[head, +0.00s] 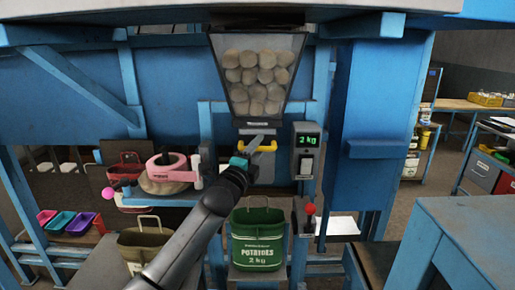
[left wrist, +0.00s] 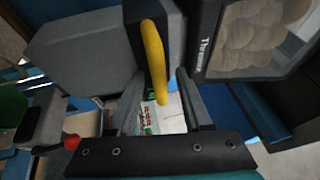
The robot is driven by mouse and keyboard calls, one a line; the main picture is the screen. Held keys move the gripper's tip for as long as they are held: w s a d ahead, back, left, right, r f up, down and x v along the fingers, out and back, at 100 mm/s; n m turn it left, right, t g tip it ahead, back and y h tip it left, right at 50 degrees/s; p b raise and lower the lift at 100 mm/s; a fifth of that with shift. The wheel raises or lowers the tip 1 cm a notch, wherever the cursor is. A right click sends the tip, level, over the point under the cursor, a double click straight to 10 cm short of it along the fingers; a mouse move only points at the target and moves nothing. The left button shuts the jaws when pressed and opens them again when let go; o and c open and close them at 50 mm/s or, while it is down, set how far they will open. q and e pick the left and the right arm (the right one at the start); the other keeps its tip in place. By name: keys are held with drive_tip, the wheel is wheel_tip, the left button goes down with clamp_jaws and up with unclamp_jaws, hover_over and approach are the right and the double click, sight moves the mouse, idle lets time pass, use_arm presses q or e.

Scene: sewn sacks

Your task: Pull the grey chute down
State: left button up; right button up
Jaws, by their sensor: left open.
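The grey chute (left wrist: 80,48) fills the upper left of the left wrist view; in the head view it is partly hidden behind my gripper, below the hopper. Its yellow handle (head: 266,148) sticks out at the front. My left gripper (head: 250,148) is at the handle, with its arm coming up from below. In the left wrist view the handle (left wrist: 153,50) reaches between the two dark fingers of the open gripper (left wrist: 158,88), with gaps beside it. I cannot tell whether a finger touches it. My right gripper is not in view.
The hopper (head: 259,52) above holds many potatoes. A display (head: 307,139) reading 2 kg is right of the chute. A green potato sack (head: 257,238) stands open below. A pink sewing machine (head: 172,168) is at left. Blue frame posts (head: 362,130) close in the right.

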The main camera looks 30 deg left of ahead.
use_arm(q)
drive_tip(key=shift+c, duration=0.3)
clamp_jaws()
idle(1.2)
